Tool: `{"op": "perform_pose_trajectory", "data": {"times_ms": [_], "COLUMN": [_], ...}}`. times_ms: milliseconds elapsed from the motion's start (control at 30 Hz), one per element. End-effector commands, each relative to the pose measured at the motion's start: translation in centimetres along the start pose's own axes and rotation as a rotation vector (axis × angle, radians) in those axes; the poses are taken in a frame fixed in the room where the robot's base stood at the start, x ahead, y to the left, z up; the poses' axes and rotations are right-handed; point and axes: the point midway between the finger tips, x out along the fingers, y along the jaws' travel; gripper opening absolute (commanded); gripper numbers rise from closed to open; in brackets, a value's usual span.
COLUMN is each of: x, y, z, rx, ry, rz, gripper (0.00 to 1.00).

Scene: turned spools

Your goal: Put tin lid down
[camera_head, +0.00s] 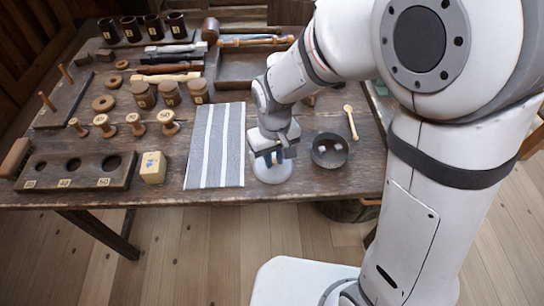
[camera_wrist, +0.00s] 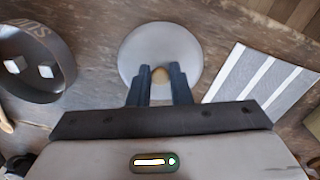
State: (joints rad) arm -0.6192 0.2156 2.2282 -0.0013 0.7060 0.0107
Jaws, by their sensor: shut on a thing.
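The tin lid is a pale grey round disc (camera_head: 272,172) with a small tan knob, near the front edge of the table. It also shows in the wrist view (camera_wrist: 135,52). My gripper (camera_head: 274,155) is above the lid, its dark fingers (camera_wrist: 160,84) shut on the knob. The lid looks about level; I cannot tell whether it touches the table. The dark round tin (camera_head: 330,152) stands open just right of the lid in the head view. In the wrist view the tin (camera_wrist: 62,52) has pale lettering on its wall and two whitish cubes inside.
A grey striped cloth (camera_head: 215,145) lies left of the lid, and a wooden spoon (camera_head: 351,122) lies beyond the tin. Left stand a yellowish block (camera_head: 153,167), a holed rack (camera_head: 75,171), several spools (camera_head: 135,124) and jars (camera_head: 170,93). A shallow tray (camera_head: 235,68) is behind.

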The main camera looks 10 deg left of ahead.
Motion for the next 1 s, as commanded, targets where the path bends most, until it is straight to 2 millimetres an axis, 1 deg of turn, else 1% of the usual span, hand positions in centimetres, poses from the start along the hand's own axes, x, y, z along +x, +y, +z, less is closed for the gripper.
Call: {"op": "perform_pose_trajectory", "data": {"times_ms": [167, 267, 300, 567, 833, 933, 1000], "x": [-0.1, 0.2, 0.3, 0.1, -0.1, -1.0, -2.1], "y": [0.0, 0.0, -0.1, -0.1, -0.1, -0.1, -0.1], "z": [0.0, 0.0, 0.0, 0.0, 0.0, -0.1, -0.1], "rx": [-0.001, -0.001, -0.001, -0.002, -0.002, -0.003, -0.003], "ry": [0.002, 0.001, 0.001, 0.001, 0.002, 0.005, 0.006], "rz": [0.000, 0.000, 0.000, 0.000, 0.000, 0.000, 0.000], "gripper": [0.00, 0.00, 0.19, 0.40, 0.40, 0.40, 0.40]}}
